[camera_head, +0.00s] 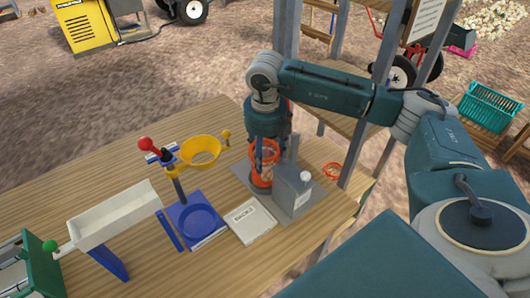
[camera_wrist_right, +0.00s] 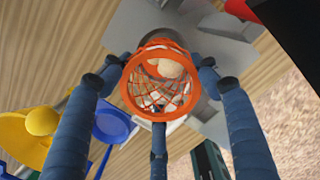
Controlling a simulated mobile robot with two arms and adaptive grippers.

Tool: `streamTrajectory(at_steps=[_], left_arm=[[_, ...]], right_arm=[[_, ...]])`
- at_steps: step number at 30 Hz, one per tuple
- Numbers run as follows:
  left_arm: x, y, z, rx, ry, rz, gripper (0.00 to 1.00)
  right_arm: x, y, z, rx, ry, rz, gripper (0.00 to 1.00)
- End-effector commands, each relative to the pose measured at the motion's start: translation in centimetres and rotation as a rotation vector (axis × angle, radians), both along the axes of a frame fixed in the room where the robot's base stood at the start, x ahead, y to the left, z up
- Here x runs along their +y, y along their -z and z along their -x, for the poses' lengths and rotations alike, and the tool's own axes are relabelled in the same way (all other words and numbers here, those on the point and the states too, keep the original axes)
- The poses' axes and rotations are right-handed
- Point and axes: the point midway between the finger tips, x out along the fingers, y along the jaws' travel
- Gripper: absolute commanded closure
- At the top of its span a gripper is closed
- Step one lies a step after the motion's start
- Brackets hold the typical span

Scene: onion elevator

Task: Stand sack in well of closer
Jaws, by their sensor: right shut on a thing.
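The orange net sack (camera_head: 264,152) is upright over the left part of the closer, with its open orange rim (camera_wrist_right: 130,89) facing the right wrist camera. Pale onions (camera_wrist_right: 168,70) show inside the net. My right gripper (camera_head: 266,160) points straight down and is shut on the sack, with blue fingers around its rim in the wrist view. The closer has a grey base plate (camera_head: 297,208) and a grey box (camera_head: 293,187) beside the sack. Fingers and sack hide the well, so I cannot tell whether the sack's bottom rests in it. My left gripper is not in view.
A yellow funnel ring (camera_head: 201,151) on a post stands above a blue base (camera_head: 195,218), left of the closer. A labelled white pad (camera_head: 250,221) lies in front of the closer. A white trough (camera_head: 115,215) is further left. An orange ring (camera_head: 332,170) lies right of the closer.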

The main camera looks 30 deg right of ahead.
Motion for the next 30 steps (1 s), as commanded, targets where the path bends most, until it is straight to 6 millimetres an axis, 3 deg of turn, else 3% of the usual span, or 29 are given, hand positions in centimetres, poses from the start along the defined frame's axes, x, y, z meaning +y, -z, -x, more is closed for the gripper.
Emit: streamTrajectory(at_steps=[11,12,14,23,28,30], left_arm=[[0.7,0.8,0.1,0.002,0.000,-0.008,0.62],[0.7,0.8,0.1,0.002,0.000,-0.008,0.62],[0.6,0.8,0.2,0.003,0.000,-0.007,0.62],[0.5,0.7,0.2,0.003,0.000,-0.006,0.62],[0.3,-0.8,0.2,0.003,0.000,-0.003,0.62],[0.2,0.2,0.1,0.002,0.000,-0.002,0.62]], right_arm=[[-0.1,0.8,0.0,-0.001,0.001,0.001,0.76],[-0.1,0.9,0.0,0.000,0.000,0.001,0.30],[-0.1,0.9,0.0,0.000,0.000,0.001,0.18],[-0.1,0.8,0.0,0.000,0.000,0.001,0.18],[-0.1,-0.8,0.0,0.000,0.000,0.001,0.18],[0.0,-1.4,0.0,-0.004,0.000,-0.001,0.18]])
